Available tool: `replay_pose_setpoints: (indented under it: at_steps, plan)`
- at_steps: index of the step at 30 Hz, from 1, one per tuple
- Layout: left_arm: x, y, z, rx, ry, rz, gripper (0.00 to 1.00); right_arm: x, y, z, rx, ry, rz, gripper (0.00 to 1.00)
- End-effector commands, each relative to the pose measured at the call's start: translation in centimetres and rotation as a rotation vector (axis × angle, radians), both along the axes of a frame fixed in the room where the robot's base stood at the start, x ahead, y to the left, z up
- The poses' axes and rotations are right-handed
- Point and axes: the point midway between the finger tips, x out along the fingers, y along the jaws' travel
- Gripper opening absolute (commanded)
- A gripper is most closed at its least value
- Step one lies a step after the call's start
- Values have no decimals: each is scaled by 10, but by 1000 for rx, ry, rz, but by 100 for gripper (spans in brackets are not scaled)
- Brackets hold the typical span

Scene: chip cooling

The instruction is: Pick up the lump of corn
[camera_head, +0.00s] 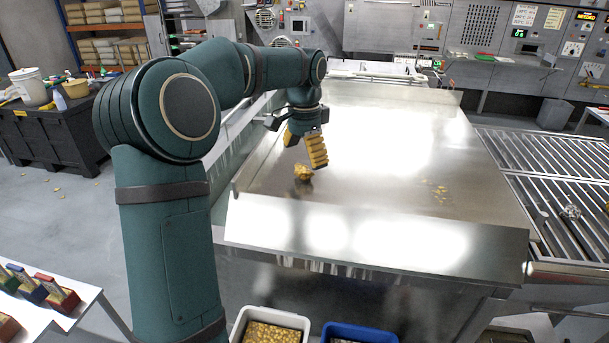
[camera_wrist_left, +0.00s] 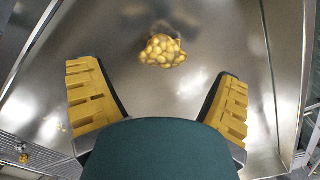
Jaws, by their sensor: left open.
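The lump of corn (camera_head: 303,172) is a small, knobbly yellow clump on the shiny metal table (camera_head: 370,175), near its front left part. In the left wrist view the lump (camera_wrist_left: 162,51) lies on the bare metal, beyond the fingertips and roughly centred between them. My left gripper (camera_head: 303,147) is above and just behind the lump, pointing down, with yellow ribbed fingers. The left wrist view shows those fingers (camera_wrist_left: 158,85) spread wide apart with nothing between them. The lump is not touched by either finger. My right gripper is not in view.
A few loose yellow bits (camera_head: 440,190) lie on the table's right. A roller conveyor (camera_head: 545,170) runs along the right side. A white bin of yellow pieces (camera_head: 270,333) and a blue bin (camera_head: 358,333) stand below the front edge. The table's middle is clear.

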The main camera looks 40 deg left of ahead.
Motion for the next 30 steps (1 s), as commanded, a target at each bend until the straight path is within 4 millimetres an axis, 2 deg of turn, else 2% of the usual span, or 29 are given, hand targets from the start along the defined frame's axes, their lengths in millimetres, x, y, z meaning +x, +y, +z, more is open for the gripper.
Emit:
replay_pose_setpoints:
  at_steps: [10,20,23,24,26,27,30]
  plan:
    - [0,1,-45,0,2,0,91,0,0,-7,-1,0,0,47]
    - [0,1,-51,0,0,0,91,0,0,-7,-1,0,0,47]
    - [0,1,-51,0,0,0,61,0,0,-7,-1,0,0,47]
    - [0,1,-51,0,0,0,47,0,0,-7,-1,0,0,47]
    - [0,1,-51,0,0,0,26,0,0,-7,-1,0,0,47]
    - [0,1,-51,0,0,0,19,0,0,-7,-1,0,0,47]
    - [0,1,-51,0,0,0,19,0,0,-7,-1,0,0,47]
